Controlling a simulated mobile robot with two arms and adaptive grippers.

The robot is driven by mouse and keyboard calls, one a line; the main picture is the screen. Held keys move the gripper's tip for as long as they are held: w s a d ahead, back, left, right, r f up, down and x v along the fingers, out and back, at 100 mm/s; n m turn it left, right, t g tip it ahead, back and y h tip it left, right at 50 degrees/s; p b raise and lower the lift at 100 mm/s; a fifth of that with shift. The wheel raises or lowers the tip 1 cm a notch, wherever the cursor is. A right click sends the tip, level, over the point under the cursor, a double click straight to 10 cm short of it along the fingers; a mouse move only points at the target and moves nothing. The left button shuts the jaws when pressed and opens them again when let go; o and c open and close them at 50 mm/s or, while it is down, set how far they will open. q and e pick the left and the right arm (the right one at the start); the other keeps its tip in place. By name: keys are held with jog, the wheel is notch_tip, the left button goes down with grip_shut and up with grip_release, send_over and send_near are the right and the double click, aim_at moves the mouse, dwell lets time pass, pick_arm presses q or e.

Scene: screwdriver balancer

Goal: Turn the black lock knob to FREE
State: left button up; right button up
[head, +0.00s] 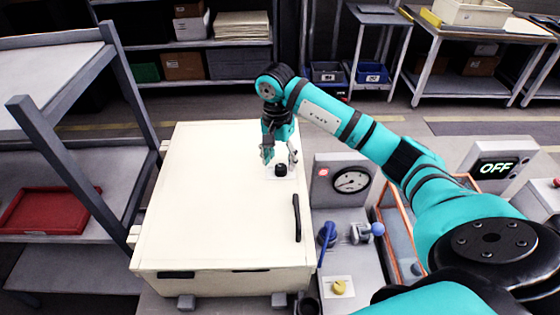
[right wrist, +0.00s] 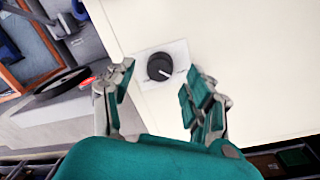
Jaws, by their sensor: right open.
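The black lock knob (head: 281,170) sits on a white label plate on the right part of the cream cabinet's face. In the right wrist view the knob (right wrist: 160,67) shows a white pointer line aimed to the lower right; the plate's lettering is too small to read. My right gripper (head: 279,158) is open and empty by the knob. In the right wrist view its fingers (right wrist: 157,88) stand apart, one on each side and short of the knob, not touching it. My left gripper is not in view.
The cream cabinet (head: 215,215) has a black handle (head: 297,218). A grey shelf holds a red tray (head: 48,208) at left.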

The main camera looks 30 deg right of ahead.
aim_at(281, 169)
jog(key=shift+f, duration=1.25)
grip_shut()
